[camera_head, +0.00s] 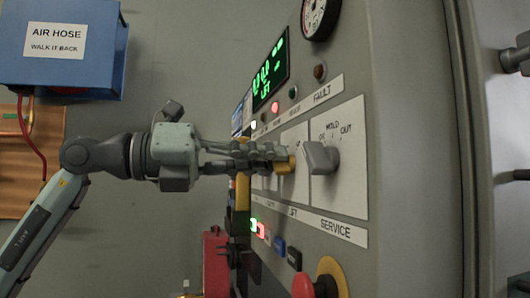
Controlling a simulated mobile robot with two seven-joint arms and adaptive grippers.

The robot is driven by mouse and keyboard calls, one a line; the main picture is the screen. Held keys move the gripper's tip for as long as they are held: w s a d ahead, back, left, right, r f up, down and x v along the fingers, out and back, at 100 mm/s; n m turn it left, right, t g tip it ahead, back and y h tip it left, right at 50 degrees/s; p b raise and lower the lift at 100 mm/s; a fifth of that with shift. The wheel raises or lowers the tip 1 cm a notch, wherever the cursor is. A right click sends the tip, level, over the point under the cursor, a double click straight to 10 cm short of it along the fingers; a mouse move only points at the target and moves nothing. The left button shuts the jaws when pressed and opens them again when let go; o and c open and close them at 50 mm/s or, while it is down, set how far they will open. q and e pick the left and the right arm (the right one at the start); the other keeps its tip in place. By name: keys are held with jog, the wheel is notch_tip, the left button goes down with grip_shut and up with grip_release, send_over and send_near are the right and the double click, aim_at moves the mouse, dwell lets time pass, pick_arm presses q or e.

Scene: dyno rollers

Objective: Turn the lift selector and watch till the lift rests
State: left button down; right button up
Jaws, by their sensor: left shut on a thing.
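The control panel (352,190) stands at the centre right, seen at a steep angle. My left gripper (280,158) reaches in from the left and is shut on a yellow selector knob (289,165) on the panel's white plate. The fingers hide most of this knob, and I cannot read its position. The word LIFT shows on the plate below it. The green-lit display (270,73) above shows digits and a word that looks like LIFT. The lift itself is not visible. My right gripper is not in view.
A grey selector knob (320,157) sits just right of my gripper, under a HOLD and OUT marking. A red mushroom button (304,286) with a yellow collar juts out below. A blue air hose box (64,46) hangs at upper left. A gauge (319,17) is on top.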

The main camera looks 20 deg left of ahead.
pick_arm(q)
jog(key=shift+n, duration=0.3)
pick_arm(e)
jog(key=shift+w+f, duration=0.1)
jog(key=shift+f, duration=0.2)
pick_arm(q)
jog(key=c, duration=1.6)
grip_release()
jog(key=shift+d, duration=0.1)
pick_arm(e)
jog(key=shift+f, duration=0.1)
pick_arm(q)
jog(key=v, duration=1.2)
